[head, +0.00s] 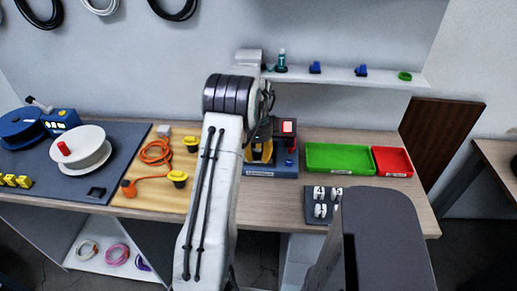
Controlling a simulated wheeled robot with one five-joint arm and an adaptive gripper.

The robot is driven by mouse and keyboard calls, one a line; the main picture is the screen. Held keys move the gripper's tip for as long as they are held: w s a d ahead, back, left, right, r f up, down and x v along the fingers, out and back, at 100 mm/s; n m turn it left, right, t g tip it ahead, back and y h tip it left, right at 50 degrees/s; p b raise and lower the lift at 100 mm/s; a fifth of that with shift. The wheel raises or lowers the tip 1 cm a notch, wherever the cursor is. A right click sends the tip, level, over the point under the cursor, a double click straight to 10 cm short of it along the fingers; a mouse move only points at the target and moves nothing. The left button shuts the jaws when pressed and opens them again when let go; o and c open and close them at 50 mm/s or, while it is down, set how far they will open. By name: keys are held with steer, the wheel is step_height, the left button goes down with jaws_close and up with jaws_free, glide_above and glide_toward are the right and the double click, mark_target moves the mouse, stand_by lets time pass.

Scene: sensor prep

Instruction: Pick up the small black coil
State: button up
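Two black coils hang on the wall at the top left, a left one (52,20) and a right one (183,16), both cut off by the picture's top edge. I cannot tell whether either is the small black coil, and I see no other coil that is clearly black. My arm stands upright in the middle, in front of the bench. Dark parts beside its upper joint may belong to my gripper, but the fingertips are hidden behind the arm, and nothing held can be made out.
The bench (365,187) holds a white reel (88,145), an orange cable (157,151), a blue-based machine (272,172), a green tray (340,158) and a red tray (392,161). A shelf (395,80) with small items is above. Coloured coils (116,254) lie on the low shelf.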

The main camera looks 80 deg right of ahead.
jaws_close()
steer(key=shift+r, duration=0.1)
